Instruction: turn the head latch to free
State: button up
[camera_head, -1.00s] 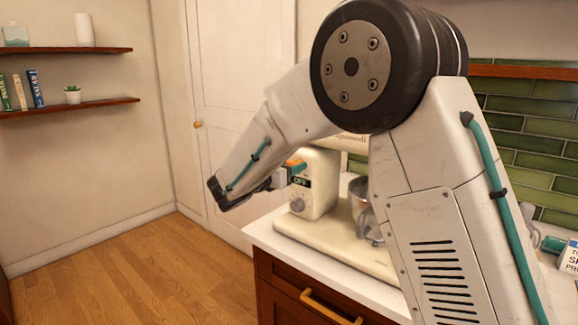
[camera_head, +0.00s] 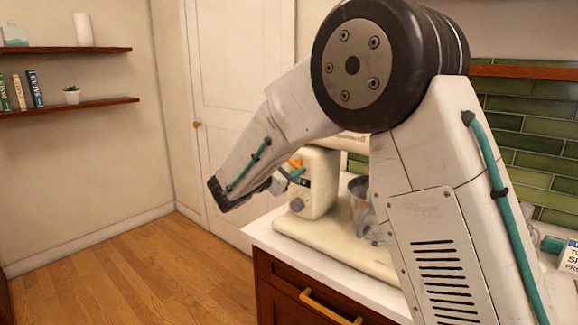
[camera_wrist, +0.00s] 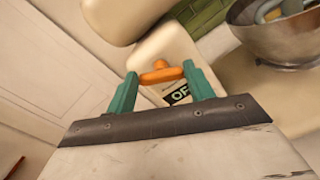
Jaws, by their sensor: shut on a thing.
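The cream stand mixer (camera_head: 317,178) stands on the white counter. Its orange head latch (camera_wrist: 160,74) sits on the mixer's end face, above a black label with "OF" readable, the rest hidden by a finger. My gripper (camera_wrist: 161,72) is shut on the latch, with one teal finger at each end of the orange bar. In the head view, the latch (camera_head: 295,163) shows as a small orange patch beside my teal fingers (camera_head: 294,175). My forearm and wrist hide part of the gripper there.
A metal bowl (camera_wrist: 285,35) is on the mixer's base; in the head view my arm partly covers it. A grey knob (camera_head: 297,204) is below the label. The counter edge (camera_head: 310,259) runs above wooden drawers. The floor at left is clear.

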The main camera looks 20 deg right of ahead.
jog(key=m, duration=0.6)
jog(key=shift+s+f+m, duration=0.1)
jog(key=shift+f+m, duration=0.05)
jog(key=shift+m, duration=0.15)
jog(key=m, duration=0.6)
jog(key=shift+f, duration=0.15)
jog(key=o, duration=1)
jog(key=v, duration=0.7)
jog(key=shift+s+a, duration=0.25)
jog(key=shift+a, duration=0.05)
